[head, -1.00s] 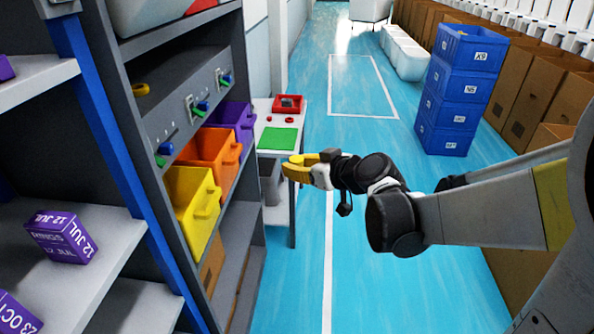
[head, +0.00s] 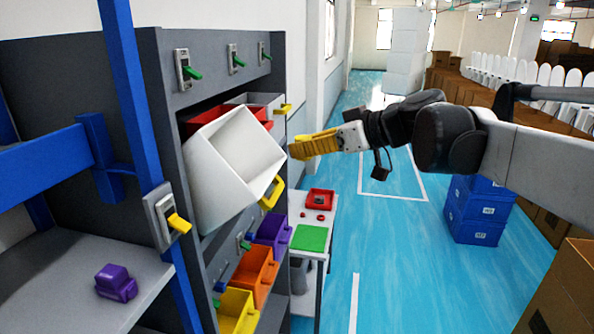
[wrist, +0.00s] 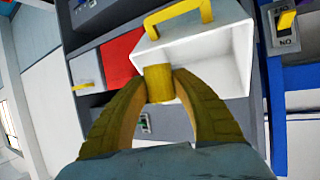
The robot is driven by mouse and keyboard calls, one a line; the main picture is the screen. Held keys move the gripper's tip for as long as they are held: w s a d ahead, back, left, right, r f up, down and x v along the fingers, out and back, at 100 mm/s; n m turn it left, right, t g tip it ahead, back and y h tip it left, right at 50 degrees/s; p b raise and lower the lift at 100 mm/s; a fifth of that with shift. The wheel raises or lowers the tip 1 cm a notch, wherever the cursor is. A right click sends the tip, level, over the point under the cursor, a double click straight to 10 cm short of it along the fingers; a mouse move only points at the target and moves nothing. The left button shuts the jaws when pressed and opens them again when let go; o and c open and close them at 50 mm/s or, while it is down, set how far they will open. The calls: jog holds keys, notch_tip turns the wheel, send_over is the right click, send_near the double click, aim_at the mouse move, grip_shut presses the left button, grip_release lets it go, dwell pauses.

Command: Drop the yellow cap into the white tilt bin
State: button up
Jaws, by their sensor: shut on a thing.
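The white tilt bin (head: 235,165) is tipped outward from the grey rack in the head view, with its yellow handle (head: 272,192) at the lower right. In the wrist view the white bin (wrist: 222,58) lies just beyond my fingertips. My gripper (head: 297,150) is to the right of the bin in the head view, with yellow fingers. In the wrist view my gripper (wrist: 160,85) is shut on the yellow cap (wrist: 158,83), a short cylinder between the fingertips. The cap cannot be made out in the head view. Whether it is over the bin's opening is unclear.
A red bin (head: 190,122) sits behind the white one. Purple (head: 272,233), orange (head: 253,275) and yellow (head: 237,310) bins are below. A side table (head: 320,212) holds a green mat and red items. Blue crates (head: 478,212) stand on the floor at right.

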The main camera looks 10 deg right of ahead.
notch_tip(320, 180, up, 9)
jog(key=s+a+p, duration=0.1)
jog(key=p, duration=0.2)
jog(key=w+a+f+b, duration=0.1)
jog(key=w+a+f, duration=0.1)
jog(key=a, duration=0.7)
jog(key=shift+w+n+g+y, duration=0.3)
jog(key=shift+w+n+y, duration=0.05)
jog(key=shift+n+y, duration=0.05)
jog(key=o, duration=0.8)
jog(key=shift+d, duration=0.1)
jog(key=shift+d, duration=0.1)
jog(key=v, duration=1.2)
